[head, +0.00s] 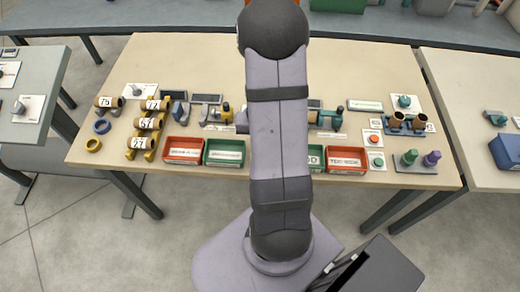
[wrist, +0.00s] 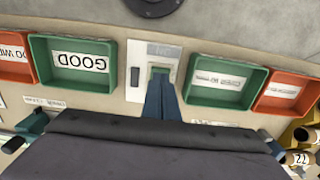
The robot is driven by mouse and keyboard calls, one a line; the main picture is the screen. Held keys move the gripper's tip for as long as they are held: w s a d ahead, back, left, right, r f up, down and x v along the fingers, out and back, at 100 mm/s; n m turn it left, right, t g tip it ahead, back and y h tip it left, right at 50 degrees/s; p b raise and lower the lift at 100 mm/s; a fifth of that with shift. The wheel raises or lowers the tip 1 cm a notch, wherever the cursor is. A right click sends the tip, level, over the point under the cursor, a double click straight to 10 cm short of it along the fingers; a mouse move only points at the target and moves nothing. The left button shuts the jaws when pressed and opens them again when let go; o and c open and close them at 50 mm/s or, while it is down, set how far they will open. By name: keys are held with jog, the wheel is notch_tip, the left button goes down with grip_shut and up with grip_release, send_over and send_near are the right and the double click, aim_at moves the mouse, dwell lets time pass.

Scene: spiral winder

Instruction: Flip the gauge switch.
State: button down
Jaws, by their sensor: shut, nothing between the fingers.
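In the wrist view a pale plate (wrist: 137,72) carries a small green switch (wrist: 160,70), with a faint label above it. It lies between two green trays and looks like the gauge switch, though I cannot read its label. My gripper (wrist: 160,84) is shut and empty, with its blue-grey fingers together at the near side of the green part. They hide part of it, and I cannot tell whether they touch it. In the head view my arm hides both the switch and my fingertips.
The green GOOD tray (wrist: 45,70) and another green tray (wrist: 226,105) flank the plate closely. Red trays (head: 183,160) (head: 346,170) stand outside them. The table's back (head: 190,55) is clear.

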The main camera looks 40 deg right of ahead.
jog(key=shift+f+b, duration=0.55)
jog(key=shift+f, duration=0.2)
dwell(0.5)
jog(key=shift+r, duration=0.1)
notch_tip(320, 180, up, 7)
jog(key=p, duration=0.6)
jog(key=shift+p, duration=0.3)
dwell(0.4)
